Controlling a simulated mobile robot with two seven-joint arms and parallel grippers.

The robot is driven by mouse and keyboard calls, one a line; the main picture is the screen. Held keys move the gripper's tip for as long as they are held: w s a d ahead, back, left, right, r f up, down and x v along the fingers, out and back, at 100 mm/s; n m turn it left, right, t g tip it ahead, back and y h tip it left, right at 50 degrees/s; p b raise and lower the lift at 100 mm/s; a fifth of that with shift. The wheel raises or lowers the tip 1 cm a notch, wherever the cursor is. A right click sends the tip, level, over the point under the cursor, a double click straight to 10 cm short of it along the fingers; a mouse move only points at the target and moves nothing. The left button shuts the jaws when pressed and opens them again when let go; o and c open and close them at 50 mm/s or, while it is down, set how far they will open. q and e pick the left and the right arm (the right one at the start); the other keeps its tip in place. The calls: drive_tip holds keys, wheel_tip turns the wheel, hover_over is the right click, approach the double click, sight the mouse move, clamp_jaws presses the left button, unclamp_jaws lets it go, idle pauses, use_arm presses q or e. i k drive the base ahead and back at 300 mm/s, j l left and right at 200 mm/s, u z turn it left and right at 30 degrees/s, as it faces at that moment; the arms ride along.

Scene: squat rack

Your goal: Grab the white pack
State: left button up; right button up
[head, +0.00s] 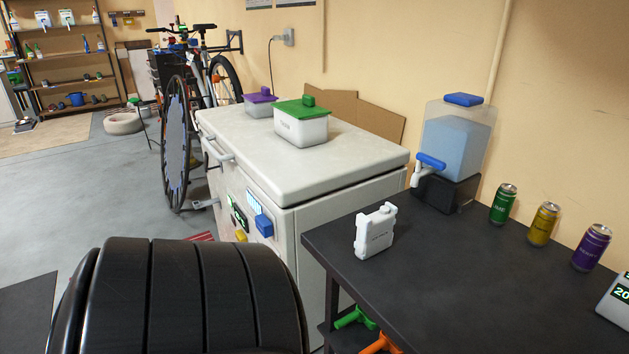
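Neither of my grippers shows in the head view.
A water dispenser (455,140) on a black stand and a row of green (503,205), yellow (543,225) and purple (591,247) cans stand behind the pack. A white chest freezer (330,166) bearing lidded tubs is to its left. A large black ribbed shape (178,300) fills the lower left.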

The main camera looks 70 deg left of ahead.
sight(375, 234)
drive_tip(key=i+u, duration=0.1)
drive_tip(key=u, duration=1.55)
